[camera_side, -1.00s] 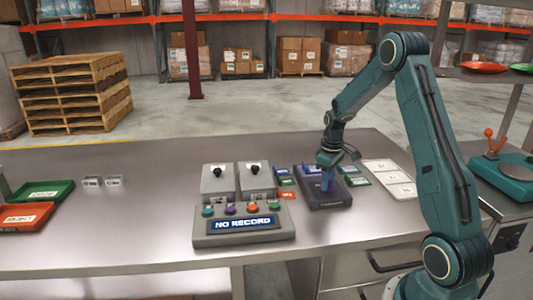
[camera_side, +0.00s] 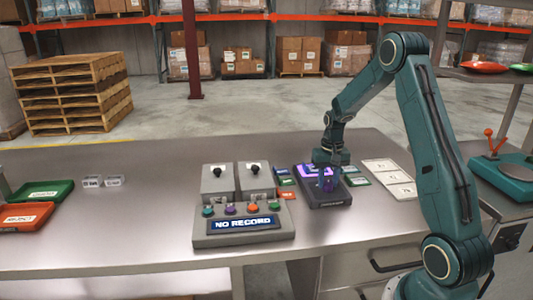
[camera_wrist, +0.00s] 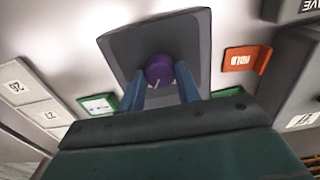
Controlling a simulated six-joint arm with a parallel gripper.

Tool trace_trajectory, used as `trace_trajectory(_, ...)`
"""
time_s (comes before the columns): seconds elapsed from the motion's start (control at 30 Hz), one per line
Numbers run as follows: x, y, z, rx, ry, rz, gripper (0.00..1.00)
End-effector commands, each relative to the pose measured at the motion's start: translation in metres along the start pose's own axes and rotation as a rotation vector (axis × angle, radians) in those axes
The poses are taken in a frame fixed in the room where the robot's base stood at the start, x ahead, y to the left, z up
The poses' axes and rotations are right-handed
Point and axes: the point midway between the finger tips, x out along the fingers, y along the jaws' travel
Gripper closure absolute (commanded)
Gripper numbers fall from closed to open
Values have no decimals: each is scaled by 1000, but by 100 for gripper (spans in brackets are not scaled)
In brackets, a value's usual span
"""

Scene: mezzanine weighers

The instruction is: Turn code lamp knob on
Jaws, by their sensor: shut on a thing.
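The code lamp is a dark grey box (camera_side: 330,203) on the bench, right of the control panel. Its upper face glows purple in the side view. In the wrist view its grey plate (camera_wrist: 185,35) carries a round purple knob (camera_wrist: 158,70) with a white mark pointing down. My gripper (camera_wrist: 160,82) is shut on the knob, with one blue finger on each side. In the side view my gripper (camera_side: 326,182) points down over the box, and the knob's outline is hard to make out there.
A grey panel (camera_side: 210,238) reading NO RECORD, with several coloured buttons, stands left of the box. Two grey switch boxes (camera_side: 217,184) sit behind it. Small cards (camera_side: 286,195) lie close around the lamp box. Green (camera_side: 50,190) and orange trays lie far left.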

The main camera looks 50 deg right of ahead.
Motion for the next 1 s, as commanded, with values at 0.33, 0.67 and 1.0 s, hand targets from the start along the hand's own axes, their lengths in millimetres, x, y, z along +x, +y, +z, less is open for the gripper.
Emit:
trace_trajectory(0.33, -1, 0, 0, 52, 2, 0, 90)
trace_trajectory(0.67, -1, 0, 0, 51, 2, 0, 51)
trace_trajectory(1.0, -1, 0, 0, 49, 1, 0, 45)
